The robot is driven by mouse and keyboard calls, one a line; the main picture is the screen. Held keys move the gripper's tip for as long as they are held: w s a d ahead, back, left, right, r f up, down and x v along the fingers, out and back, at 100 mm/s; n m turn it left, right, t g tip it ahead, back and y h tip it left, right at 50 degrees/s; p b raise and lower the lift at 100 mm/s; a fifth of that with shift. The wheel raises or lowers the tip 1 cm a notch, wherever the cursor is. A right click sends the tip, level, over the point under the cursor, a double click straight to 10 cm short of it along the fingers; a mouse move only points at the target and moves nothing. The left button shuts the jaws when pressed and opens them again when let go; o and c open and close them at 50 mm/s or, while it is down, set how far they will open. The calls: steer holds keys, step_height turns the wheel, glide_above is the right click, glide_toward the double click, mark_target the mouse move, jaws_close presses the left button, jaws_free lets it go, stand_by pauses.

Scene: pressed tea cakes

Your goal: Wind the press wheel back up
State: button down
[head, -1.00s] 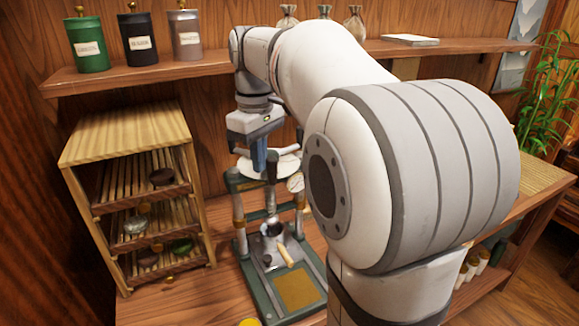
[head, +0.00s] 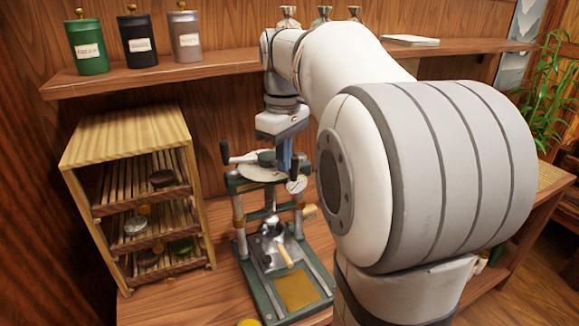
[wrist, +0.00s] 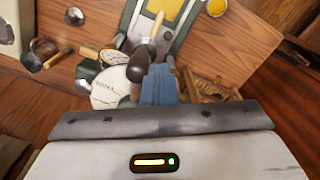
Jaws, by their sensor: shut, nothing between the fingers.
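The press (head: 246,275) stands on the bench, with a green base and metal columns. Its pale wheel (head: 258,173) lies flat on top, with dark upright handles; one handle (head: 225,152) shows at the left and another at the right. My gripper (head: 285,168) points down at the wheel's right side, its blue fingers shut and empty. In the wrist view the blue fingers (wrist: 158,88) are beside a dark handle knob (wrist: 139,66) over the wheel (wrist: 108,90). I cannot tell whether they touch the knob. My fingers hide part of the wheel.
A round gauge (head: 297,185) sits at the press's right, below the wheel. A wooden rack (head: 120,140) with tea cakes on slatted trays stands at the left. A shelf (head: 215,68) with canisters runs behind my arm. Some bench is bare between rack and press.

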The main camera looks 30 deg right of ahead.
steer(key=shift+s+d, duration=0.1)
steer(key=shift+d, duration=0.5)
steer(key=shift+w+d+r+p, duration=0.1)
steer(key=shift+w+d+p, duration=0.15)
steer(key=shift+d+p, duration=0.5)
steer(key=shift+w+d, duration=0.25)
steer(key=shift+d, duration=0.7)
